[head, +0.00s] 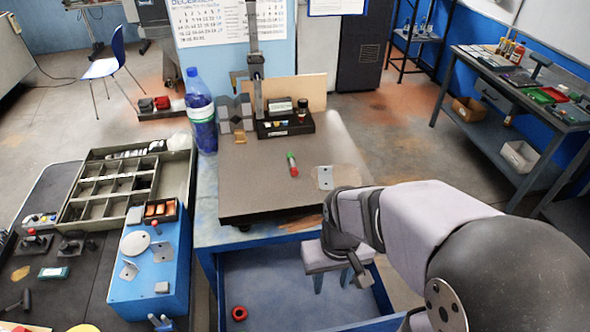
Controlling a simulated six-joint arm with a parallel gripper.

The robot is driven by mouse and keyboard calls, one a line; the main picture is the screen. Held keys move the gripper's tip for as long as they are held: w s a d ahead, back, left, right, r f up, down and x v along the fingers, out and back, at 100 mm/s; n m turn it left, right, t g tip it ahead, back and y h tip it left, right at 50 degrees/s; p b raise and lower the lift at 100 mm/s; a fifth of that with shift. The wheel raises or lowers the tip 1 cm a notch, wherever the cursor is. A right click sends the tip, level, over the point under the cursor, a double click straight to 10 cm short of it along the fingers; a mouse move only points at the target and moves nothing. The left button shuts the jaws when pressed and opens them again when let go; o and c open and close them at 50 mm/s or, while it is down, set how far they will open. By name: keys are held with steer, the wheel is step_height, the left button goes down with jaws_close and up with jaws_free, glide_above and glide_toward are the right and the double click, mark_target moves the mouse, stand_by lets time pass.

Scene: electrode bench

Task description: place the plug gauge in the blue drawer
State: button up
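What looks like the plug gauge (292,165), a small cylinder with a green end and a red end, lies on the grey surface plate (262,182). The blue drawer (275,275) is pulled out below the plate's front edge, and its floor is mostly bare. My gripper (332,283) is over the right part of the drawer, fingers downward and apart, with nothing seen between them. It is well in front of and below the plug gauge, not touching it. My arm hides the drawer's right side.
A red ring (239,313) lies in the drawer's left front. A black holder (285,125) and a grey block (235,113) stand at the plate's back, a blue bottle (201,115) beyond its left edge. A small metal plate (325,177) lies right of the gauge. A blue box (150,265) stands left.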

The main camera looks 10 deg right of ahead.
mark_target(290, 154)
steer(key=w+r+t+b, duration=0.1)
steer(key=w+r, duration=0.3)
steer(key=w, duration=0.8)
steer(key=w+a+r+t+b, duration=0.1)
steer(key=w+r+b, duration=0.1)
steer(key=w, duration=1)
steer(key=w+r+t+b, duration=0.1)
steer(key=w+r, duration=0.4)
steer(key=w, duration=0.6)
steer(key=shift+w+a+r+t, duration=0.3)
steer(key=shift+w+a+t, duration=0.1)
steer(key=shift+t, duration=0.2)
steer(key=shift+p+x, duration=1.45)
steer(key=shift+x, duration=2.2)
steer(key=shift+c, duration=0.7)
jaws_close()
